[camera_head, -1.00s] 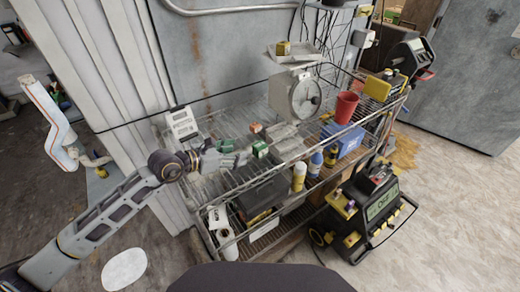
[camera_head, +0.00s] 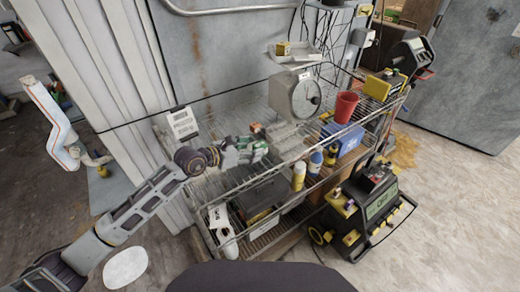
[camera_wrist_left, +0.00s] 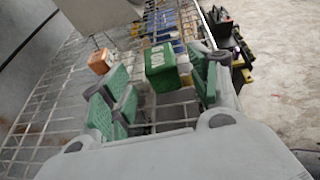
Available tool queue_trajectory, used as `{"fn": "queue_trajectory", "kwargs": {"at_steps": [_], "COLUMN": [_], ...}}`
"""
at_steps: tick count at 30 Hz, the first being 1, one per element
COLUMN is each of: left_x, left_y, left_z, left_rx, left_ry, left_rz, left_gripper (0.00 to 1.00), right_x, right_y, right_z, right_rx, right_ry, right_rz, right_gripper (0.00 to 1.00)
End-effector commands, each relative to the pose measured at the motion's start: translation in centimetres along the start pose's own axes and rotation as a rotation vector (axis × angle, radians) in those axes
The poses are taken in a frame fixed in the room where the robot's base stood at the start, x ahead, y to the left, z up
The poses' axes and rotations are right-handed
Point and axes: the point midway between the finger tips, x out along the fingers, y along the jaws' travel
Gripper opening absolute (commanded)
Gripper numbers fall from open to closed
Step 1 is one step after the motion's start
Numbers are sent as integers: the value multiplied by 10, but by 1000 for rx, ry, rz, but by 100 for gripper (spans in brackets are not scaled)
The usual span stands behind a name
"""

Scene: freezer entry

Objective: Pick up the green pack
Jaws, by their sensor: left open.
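The green pack (camera_wrist_left: 162,68) is a small box with white lettering on top, standing on the wire shelf. In the left wrist view it sits between the fingertips of my left gripper (camera_wrist_left: 160,84), with a gap on each side. The fingers are open and have green pads. In the head view my left gripper (camera_head: 248,150) is low over the top shelf and largely hides the pack, so I cannot pick it out there. My right gripper is not in view.
A small orange box (camera_wrist_left: 101,61) stands just beyond the left finger. On the wire rack (camera_head: 225,105) are a grey scale (camera_head: 296,97), a red cup (camera_head: 346,107) and a white label card (camera_head: 183,122). Grey packages (camera_head: 286,136) lie right of the gripper.

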Motion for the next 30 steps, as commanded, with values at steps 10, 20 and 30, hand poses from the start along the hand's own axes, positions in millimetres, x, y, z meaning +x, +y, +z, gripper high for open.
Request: {"fn": "queue_trajectory", "kwargs": {"at_steps": [10, 20, 30], "left_x": [4, 30, 51], "left_y": [0, -1, -1], "left_z": [1, 3, 1], "left_rx": [-1, -2, -1], "left_ry": [-1, -1, -1], "left_rz": [0, 0, 0], "left_gripper": [61, 61, 61], "right_x": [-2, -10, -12], "right_y": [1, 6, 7], "right_z": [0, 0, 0], "right_rx": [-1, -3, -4], "right_ry": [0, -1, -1], "right_rz": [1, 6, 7], "right_gripper": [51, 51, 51]}}
